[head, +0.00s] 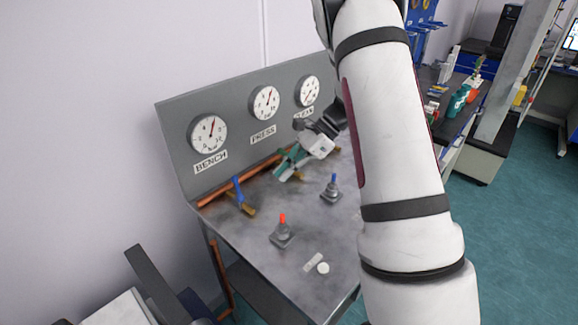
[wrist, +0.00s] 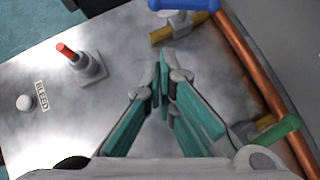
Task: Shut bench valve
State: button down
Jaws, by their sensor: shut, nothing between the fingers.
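The bench valve, with a blue lever (head: 238,192) on a brass body (head: 247,208), sits below the gauge labelled BENCH (head: 208,133) at the panel's left. Its blue lever also shows at the top edge of the wrist view (wrist: 185,5), partly cut off. My gripper (head: 283,177) is right of this valve, over the bench and apart from the blue lever. In the wrist view its teal fingers (wrist: 161,75) are together with nothing between them.
A copper pipe (wrist: 255,65) runs along the panel's foot. A green lever (wrist: 280,131) is close to my gripper on the right. A red-topped knob (head: 282,230), a blue-topped knob (head: 331,187) and a white button (head: 323,268) stand on the metal bench (head: 245,237). The PRESS gauge (head: 264,103) is above.

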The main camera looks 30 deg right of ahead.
aim_at(238, 192)
jog(key=x, duration=0.5)
jog(key=shift+s+a+f, duration=0.1)
jog(key=shift+a, duration=0.05)
jog(key=a, duration=0.2)
jog(key=a+p, duration=0.1)
jog(key=shift+w+a, duration=0.1)
jog(key=shift+w, duration=0.15)
jog(key=shift+w+a+f, duration=0.1)
jog(key=shift+w+a, duration=0.05)
jog(key=shift+a, duration=0.3)
